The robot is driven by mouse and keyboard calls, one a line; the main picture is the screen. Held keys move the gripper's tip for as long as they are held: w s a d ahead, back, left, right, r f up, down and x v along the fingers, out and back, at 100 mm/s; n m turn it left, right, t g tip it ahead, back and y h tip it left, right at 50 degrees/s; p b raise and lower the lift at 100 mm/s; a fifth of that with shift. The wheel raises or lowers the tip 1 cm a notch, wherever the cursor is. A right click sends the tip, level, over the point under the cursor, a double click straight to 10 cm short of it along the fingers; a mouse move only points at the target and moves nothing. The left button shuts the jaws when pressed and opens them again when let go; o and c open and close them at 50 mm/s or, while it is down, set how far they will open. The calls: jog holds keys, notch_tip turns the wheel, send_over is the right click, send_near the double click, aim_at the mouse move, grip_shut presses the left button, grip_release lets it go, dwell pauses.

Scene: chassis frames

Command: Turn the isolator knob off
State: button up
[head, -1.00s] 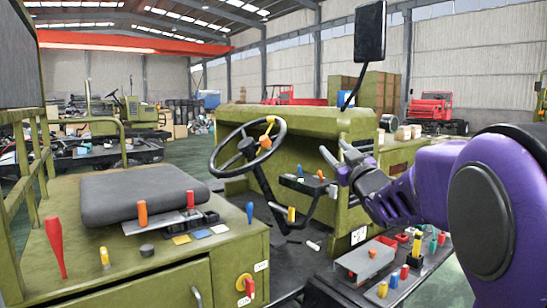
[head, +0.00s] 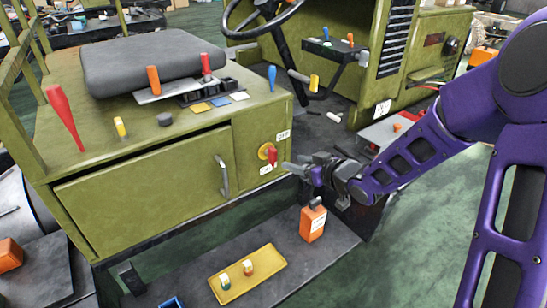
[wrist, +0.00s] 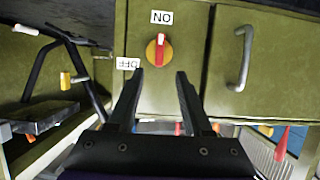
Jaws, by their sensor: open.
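The isolator knob (head: 272,155) is a red handle on a yellow round base, on the green cabinet's right front panel. In the wrist view the knob (wrist: 161,50) has its red handle upright, in line with the ON label (wrist: 162,17). The OFF label (wrist: 128,63) is to the lower left there. My gripper (head: 291,163) is just right of the knob in the head view. In the wrist view my gripper (wrist: 160,72) is open and empty, its fingertips on either side below the knob. I see no contact; the remaining depth is hard to tell.
A cabinet door handle (head: 222,176) is left of the knob. Below are an orange bottle (head: 312,222) and a yellow tray (head: 235,286) on a dark low platform. A red tool (head: 62,118) and other coloured handles stand on the cabinet top.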

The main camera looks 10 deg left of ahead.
aim_at(276, 156)
jog(key=b+x, duration=0.1)
jog(key=x, duration=1.1)
jog(key=shift+c, duration=0.2)
grip_shut()
